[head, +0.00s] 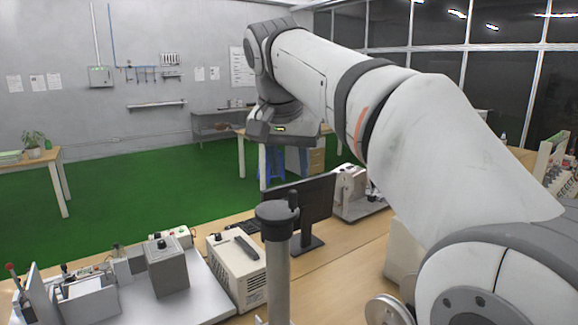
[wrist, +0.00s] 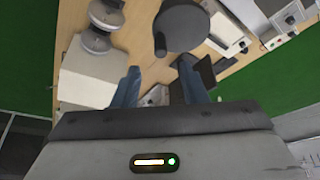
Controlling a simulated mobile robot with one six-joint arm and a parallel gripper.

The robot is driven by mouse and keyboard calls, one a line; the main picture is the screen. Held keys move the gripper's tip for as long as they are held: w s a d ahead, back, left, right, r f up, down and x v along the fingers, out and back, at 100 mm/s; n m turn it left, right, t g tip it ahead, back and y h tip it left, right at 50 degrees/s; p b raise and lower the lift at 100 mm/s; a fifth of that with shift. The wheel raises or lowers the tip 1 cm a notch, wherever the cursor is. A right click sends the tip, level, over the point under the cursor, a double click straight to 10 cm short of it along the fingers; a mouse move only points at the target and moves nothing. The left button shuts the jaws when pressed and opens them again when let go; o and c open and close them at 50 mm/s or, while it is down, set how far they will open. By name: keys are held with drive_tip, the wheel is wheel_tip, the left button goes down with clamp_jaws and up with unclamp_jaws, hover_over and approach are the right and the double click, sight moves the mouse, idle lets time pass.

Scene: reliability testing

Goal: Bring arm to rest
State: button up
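My arm (head: 400,120) rises from the lower right of the head view, bends high, and runs left to its wrist at the upper centre. From there its end hangs down over the area beyond the bench, with a small lit indicator. My gripper (wrist: 159,88) shows in the wrist view as two bluish fingers set well apart, with nothing held between them. The bench and its equipment lie behind the gap. In the head view the fingers are hard to tell from the blue shapes behind them.
A wooden bench (head: 340,268) crosses the foreground. It carries a monitor (head: 306,204), a beige box (head: 238,273), a grey fixture plate (head: 196,291) and a machine (head: 356,190). Green floor (head: 130,190) lies open beyond. A table with a plant (head: 33,140) stands at left.

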drive_tip(key=s+d+f+n, duration=0.1)
drive_tip(key=s+d+f, duration=0.3)
drive_tip(key=f, duration=0.5)
drive_tip(key=s+d+f+n, duration=0.1)
drive_tip(key=s+d+f, duration=0.4)
drive_tip(key=s+f, duration=0.4)
drive_tip(key=s+d+f+n+y, duration=0.1)
drive_tip(key=s+d+f, duration=0.3)
drive_tip(key=s+f, duration=0.3)
wheel_tip(320, 180, down, 4)
drive_tip(key=shift+s+d+r+g, duration=0.25)
drive_tip(key=shift+d+g, duration=0.15)
